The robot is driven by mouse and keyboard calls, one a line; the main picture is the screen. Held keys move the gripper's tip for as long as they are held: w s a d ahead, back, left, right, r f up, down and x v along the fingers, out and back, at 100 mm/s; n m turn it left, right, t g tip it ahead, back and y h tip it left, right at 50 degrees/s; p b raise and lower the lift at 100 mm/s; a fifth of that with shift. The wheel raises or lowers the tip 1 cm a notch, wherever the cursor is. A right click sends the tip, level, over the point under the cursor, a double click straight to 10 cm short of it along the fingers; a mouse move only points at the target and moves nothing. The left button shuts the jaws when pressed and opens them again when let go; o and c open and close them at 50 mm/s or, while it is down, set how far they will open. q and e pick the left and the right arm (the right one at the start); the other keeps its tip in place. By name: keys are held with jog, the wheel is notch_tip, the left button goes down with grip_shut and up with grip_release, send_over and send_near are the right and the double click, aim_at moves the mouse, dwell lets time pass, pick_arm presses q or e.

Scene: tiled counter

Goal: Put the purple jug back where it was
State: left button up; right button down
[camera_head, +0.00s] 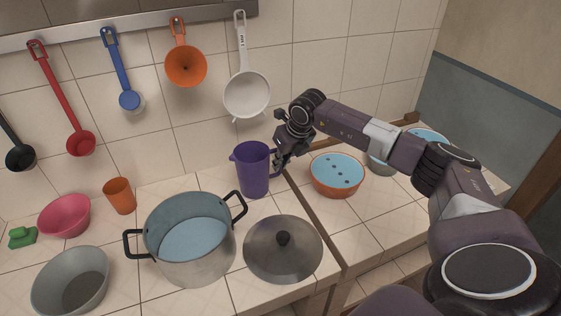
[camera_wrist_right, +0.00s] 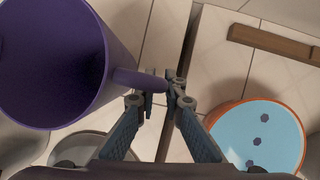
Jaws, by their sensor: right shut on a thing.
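The purple jug (camera_head: 254,170) is upright at the back of the tiled counter, behind the pot and lid. I cannot tell for sure whether its base touches the tiles. My right gripper (camera_head: 279,160) is at the jug's right side, shut on its handle. In the right wrist view the jug (camera_wrist_right: 50,60) fills the upper left, and its handle (camera_wrist_right: 138,80) reaches between the fingertips of the right gripper (camera_wrist_right: 160,98). The jug looks empty inside. My left gripper is not in view.
A steel pot (camera_head: 190,262) with liquid and a lid (camera_head: 283,250) stand in front of the jug. An orange bowl (camera_head: 337,190) with blue liquid is right of it, past a dark counter seam. An orange cup (camera_head: 120,196) and pink bowl (camera_head: 64,216) are left. Ladles hang above.

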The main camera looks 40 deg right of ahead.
jog(key=shift+f, duration=0.15)
jog(key=c, duration=2.5)
grip_release()
jog(key=shift+f, duration=0.1)
jog(key=o, duration=0.5)
